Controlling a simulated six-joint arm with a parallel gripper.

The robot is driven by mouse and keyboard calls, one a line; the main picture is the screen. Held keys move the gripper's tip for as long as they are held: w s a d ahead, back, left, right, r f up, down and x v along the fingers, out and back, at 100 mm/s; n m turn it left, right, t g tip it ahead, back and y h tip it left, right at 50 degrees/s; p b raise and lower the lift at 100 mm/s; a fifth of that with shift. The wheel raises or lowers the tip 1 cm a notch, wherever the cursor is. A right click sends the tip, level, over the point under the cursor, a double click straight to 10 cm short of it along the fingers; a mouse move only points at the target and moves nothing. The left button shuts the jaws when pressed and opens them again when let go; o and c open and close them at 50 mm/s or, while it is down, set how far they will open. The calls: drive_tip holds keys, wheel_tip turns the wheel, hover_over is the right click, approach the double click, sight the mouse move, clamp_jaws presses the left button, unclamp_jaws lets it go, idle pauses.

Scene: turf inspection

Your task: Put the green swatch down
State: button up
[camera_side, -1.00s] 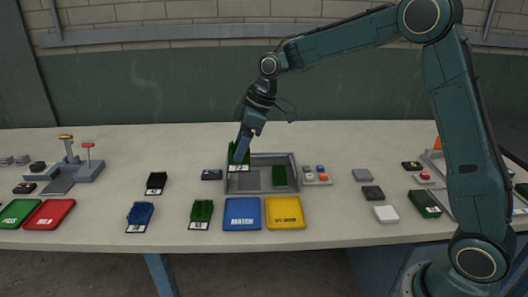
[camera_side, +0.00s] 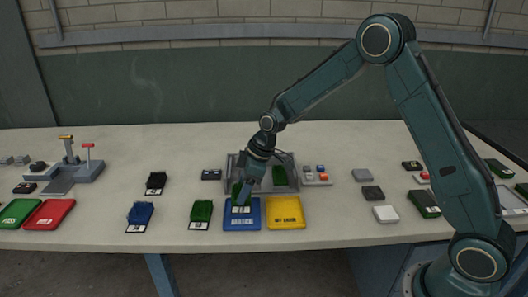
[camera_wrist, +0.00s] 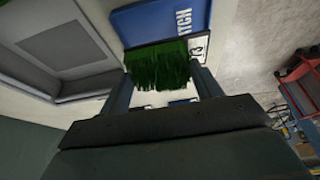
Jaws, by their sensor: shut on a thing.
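My gripper (camera_side: 242,196) is shut on a green swatch (camera_side: 236,189) with a white label strip. It holds the swatch over the back part of the blue pad (camera_side: 242,221); I cannot tell whether the swatch touches the pad. In the wrist view the green turf (camera_wrist: 158,66) sits between the two fingers, with its numbered label at the right, beside the blue pad (camera_wrist: 160,18) whose lettering ends in "TCH". A yellow pad (camera_side: 285,217) lies to the right of the blue one.
A grey tray (camera_side: 294,184) stands just behind, with another green swatch (camera_side: 279,176) in it. Green (camera_side: 201,211), blue (camera_side: 140,213) and black (camera_side: 156,181) labelled swatches lie to the left. A small button box (camera_side: 316,179) is at the tray's right.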

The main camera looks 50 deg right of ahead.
drive_tip(key=shift+f, duration=2.15)
drive_tip(key=shift+f, duration=0.1)
drive_tip(key=o, duration=1)
drive_tip(key=shift+v, duration=6.15)
